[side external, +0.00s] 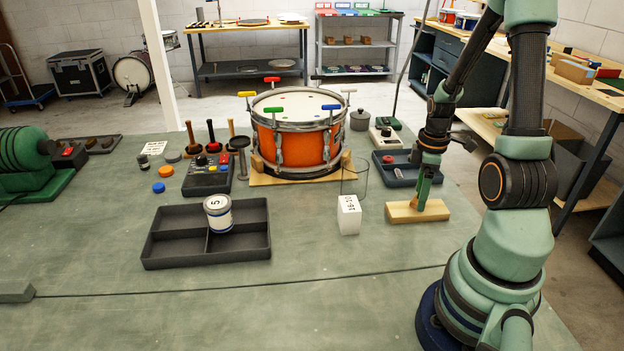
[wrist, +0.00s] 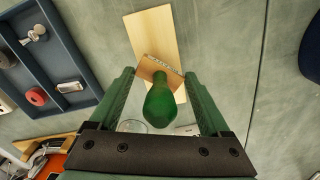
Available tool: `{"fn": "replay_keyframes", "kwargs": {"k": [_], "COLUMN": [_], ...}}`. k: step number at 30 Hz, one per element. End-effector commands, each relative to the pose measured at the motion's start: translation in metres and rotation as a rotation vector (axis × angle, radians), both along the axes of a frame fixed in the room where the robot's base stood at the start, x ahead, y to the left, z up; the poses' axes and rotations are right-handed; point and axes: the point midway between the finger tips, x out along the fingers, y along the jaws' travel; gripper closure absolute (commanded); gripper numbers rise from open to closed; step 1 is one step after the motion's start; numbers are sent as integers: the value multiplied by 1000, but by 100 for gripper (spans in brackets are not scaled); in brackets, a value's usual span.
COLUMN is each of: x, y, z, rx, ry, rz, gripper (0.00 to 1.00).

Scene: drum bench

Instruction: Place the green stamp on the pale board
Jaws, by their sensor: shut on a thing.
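The pale board (side external: 402,213) lies on the green bench top beside my arm; it also shows in the wrist view (wrist: 152,28). My gripper (side external: 424,190) points down over the board. In the wrist view my gripper (wrist: 160,85) is shut on the green stamp (wrist: 160,103), with a finger on each side of its green handle. The stamp's wooden base with a printed strip overlaps the board in that view. In the side view the fingers mostly hide the stamp, low over the board. I cannot tell whether its base touches the board.
A blue-grey tray (side external: 404,181) with small parts lies behind the board. A white block (side external: 349,215) stands to its left by a clear container. An orange drum (side external: 290,148) stands further left, and a dark divided tray (side external: 165,250) holds a tin (side external: 217,214). The bench front is clear.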

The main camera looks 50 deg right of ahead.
Motion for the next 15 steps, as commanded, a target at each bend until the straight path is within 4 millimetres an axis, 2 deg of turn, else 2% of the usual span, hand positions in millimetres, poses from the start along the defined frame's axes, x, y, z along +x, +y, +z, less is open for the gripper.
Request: {"fn": "replay_keyframes", "kwargs": {"k": [4, 15], "x": [0, 0], "y": [0, 0], "z": [-12, -14], "rx": [1, 0], "ry": [0, 0], "rz": [0, 0], "gripper": [73, 74]}}
